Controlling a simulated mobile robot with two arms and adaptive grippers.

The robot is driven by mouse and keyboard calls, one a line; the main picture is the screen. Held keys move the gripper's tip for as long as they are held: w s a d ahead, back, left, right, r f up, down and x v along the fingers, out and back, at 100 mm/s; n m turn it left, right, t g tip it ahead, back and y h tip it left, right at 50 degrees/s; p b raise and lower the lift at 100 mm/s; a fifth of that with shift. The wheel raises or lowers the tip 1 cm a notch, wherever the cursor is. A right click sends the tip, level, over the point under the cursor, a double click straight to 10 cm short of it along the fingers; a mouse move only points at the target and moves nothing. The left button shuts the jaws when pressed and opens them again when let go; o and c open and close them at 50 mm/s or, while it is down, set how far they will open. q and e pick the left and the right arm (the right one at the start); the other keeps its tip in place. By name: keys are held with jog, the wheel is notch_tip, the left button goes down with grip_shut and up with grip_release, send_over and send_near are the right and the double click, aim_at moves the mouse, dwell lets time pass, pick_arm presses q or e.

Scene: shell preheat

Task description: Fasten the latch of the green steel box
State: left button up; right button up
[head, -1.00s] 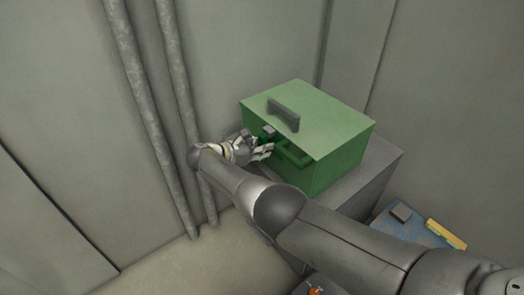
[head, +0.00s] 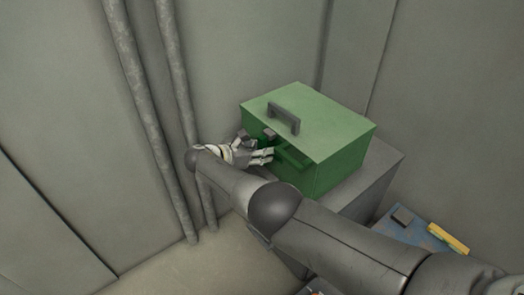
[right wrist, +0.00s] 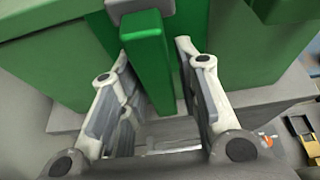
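The green steel box (head: 335,165) has its lid (head: 325,118) down, with a grey handle (head: 284,118) on top. A small grey block (head: 268,134) shows at its front upper edge, and it also shows in the right wrist view (right wrist: 140,8). Below that block a green latch bar (right wrist: 148,60) hangs at the box front. My right gripper (head: 262,156) is at the box front by the latch. In the right wrist view its fingers (right wrist: 155,62) are spread, one on each side of the bar, with visible gaps. My left gripper is out of view.
The box stands on a grey pedestal (head: 385,165). A green pull (head: 293,158) is on the box front, right of my fingers. A blue surface at the lower right carries a dark block and a yellow piece (head: 447,239). Pipes run up the wall at left.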

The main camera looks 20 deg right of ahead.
jog(key=shift+o, duration=0.3)
jog(key=shift+r, duration=0.1)
jog(key=shift+a, duration=0.15)
jog(key=v, duration=0.7)
jog(key=shift+a, duration=0.1)
